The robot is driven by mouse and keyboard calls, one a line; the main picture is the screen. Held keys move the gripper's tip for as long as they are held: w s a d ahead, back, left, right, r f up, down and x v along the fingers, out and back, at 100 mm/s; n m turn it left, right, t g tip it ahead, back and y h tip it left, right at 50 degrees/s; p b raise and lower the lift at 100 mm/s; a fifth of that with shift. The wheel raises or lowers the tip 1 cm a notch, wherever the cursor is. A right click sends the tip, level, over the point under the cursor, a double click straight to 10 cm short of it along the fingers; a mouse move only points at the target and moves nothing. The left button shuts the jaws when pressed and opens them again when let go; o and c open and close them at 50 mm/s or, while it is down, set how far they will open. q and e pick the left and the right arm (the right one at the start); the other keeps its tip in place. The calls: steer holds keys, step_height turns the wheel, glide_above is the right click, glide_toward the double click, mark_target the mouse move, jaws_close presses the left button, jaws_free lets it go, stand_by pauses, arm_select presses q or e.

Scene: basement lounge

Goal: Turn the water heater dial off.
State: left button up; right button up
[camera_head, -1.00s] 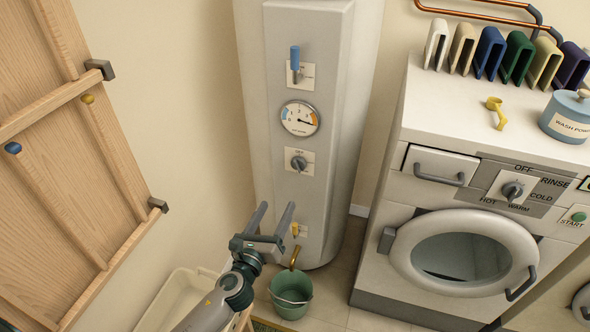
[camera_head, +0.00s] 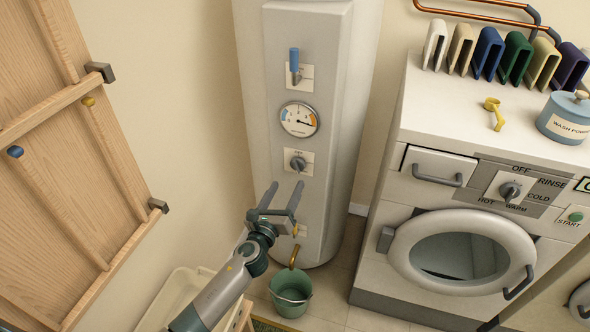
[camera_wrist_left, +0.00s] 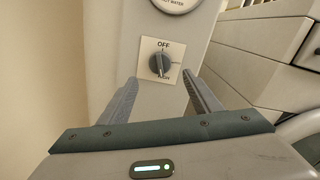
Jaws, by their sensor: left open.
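The water heater (camera_head: 330,110) is a tall pale tank with a front panel. Its dial (camera_head: 298,162) is a dark grey knob on a white plate below a round gauge. In the left wrist view the dial (camera_wrist_left: 160,63) has OFF printed above it and another word, hard to read, below; its pale pointer mark is toward the bottom. My left gripper (camera_head: 283,192) is open and empty, just below the dial and apart from it. In the left wrist view its two fingers (camera_wrist_left: 161,95) point toward the dial plate, one on each side. My right gripper is not seen.
A blue-handled lever (camera_head: 295,62) and the gauge (camera_head: 299,119) are above the dial. A brass spout (camera_head: 293,257) hangs over a green bucket (camera_head: 291,294). A washing machine (camera_head: 470,215) stands right; a wooden rack (camera_head: 70,150) is left.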

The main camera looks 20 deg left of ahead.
mark_target(296, 169)
arm_select(q)
steer(key=w, duration=0.9)
steer(key=shift+d, duration=0.15)
steer(key=shift+s, duration=0.1)
steer(key=c, duration=1)
